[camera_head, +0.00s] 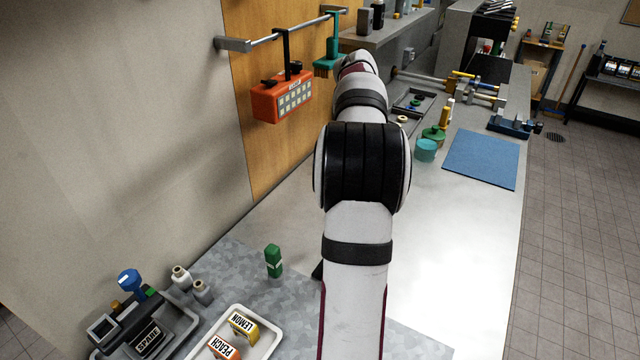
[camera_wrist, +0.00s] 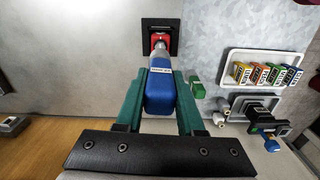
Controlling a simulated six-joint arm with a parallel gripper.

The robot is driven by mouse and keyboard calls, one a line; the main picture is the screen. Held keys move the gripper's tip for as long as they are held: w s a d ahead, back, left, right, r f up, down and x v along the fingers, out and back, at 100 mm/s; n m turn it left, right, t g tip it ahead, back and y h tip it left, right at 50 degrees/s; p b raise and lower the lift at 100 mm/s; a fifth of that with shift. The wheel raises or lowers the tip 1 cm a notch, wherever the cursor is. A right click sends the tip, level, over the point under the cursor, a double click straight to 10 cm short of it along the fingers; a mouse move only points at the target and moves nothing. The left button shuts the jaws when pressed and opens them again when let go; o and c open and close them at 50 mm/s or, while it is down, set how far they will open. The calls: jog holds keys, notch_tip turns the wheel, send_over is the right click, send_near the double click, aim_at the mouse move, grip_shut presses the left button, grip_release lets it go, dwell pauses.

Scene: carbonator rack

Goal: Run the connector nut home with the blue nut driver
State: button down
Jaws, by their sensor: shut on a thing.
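The blue nut driver (camera_wrist: 160,95) is between the green fingers of my gripper (camera_wrist: 160,88) in the wrist view, with a pale label on its handle. My gripper is shut on the handle. The driver's grey tip end points at a red fitting (camera_wrist: 160,40) set in a black square mount (camera_wrist: 146,33). The tip appears to meet the red fitting, but I cannot tell how deeply it is seated. The connector nut itself cannot be made out.
A green block (camera_head: 273,261) stands close to the right of my gripper in the wrist view (camera_wrist: 196,87). A white tray (camera_head: 255,318) holds several coloured boxes. Bare bench (camera_head: 450,250) lies right of my arm.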

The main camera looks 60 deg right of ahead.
jog(key=shift+f, duration=2.5)
jog(key=shift+f, duration=1.55)
jog(key=shift+f+m, duration=0.1)
jog(key=shift+m, duration=0.7)
jog(key=shift+r, duration=3.4)
jog(key=shift+w, duration=0.1)
